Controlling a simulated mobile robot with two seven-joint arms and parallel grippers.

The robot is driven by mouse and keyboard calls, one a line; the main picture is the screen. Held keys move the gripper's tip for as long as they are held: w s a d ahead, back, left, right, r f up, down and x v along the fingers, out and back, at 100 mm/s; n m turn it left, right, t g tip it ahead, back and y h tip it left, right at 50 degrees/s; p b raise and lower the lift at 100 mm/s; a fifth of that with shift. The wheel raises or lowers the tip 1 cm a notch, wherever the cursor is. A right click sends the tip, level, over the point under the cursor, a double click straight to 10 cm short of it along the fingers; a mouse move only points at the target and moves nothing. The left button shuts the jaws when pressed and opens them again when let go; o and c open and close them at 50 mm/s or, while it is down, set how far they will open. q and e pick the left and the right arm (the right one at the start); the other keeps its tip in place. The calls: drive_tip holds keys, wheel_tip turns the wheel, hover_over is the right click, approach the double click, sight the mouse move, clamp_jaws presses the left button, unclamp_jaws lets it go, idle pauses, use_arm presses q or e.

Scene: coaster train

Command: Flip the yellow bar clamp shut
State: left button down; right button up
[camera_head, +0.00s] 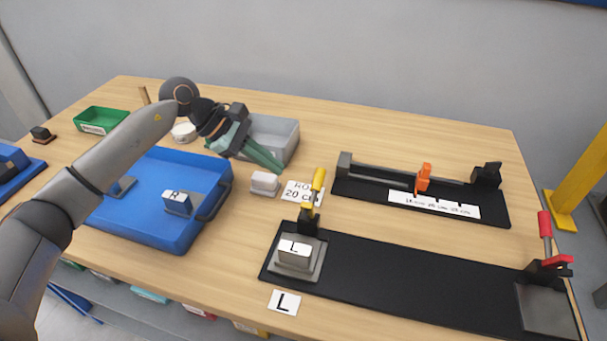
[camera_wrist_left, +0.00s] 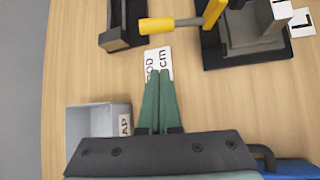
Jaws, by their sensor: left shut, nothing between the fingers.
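The yellow bar clamp (camera_head: 318,182) stands at the left end of a long black base plate, behind a grey block marked L (camera_head: 294,253). My left gripper (camera_head: 277,165) has green fingers and is shut and empty, above the table near the grey bin, left of the clamp. Its fingers (camera_wrist_left: 158,75) show closed together over a white label card in the wrist view. My right gripper is not in view.
A red clamp (camera_head: 545,230) stands at the right end of the black plate (camera_head: 410,272). Behind is a black fixture with an orange slider (camera_head: 423,178). A white block (camera_head: 265,181) sits beside the label card (camera_head: 297,193). A blue tray (camera_head: 150,228) and grey bin (camera_head: 285,130) are left.

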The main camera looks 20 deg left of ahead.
sight(313, 191)
use_arm(q)
drive_tip(key=p+x, duration=0.1)
drive_tip(key=x, duration=0.9)
drive_tip(key=shift+d+f, duration=0.1)
drive_tip(key=shift+d, duration=0.05)
drive_tip(key=r+p, duration=0.2)
drive_tip(key=r, duration=0.1)
drive_tip(key=shift+s+d, duration=0.1)
drive_tip(key=shift+s, duration=0.25)
drive_tip(key=shift+s+d+r, duration=0.1)
drive_tip(key=shift+s+r, duration=0.05)
drive_tip(key=shift+r, duration=0.3)
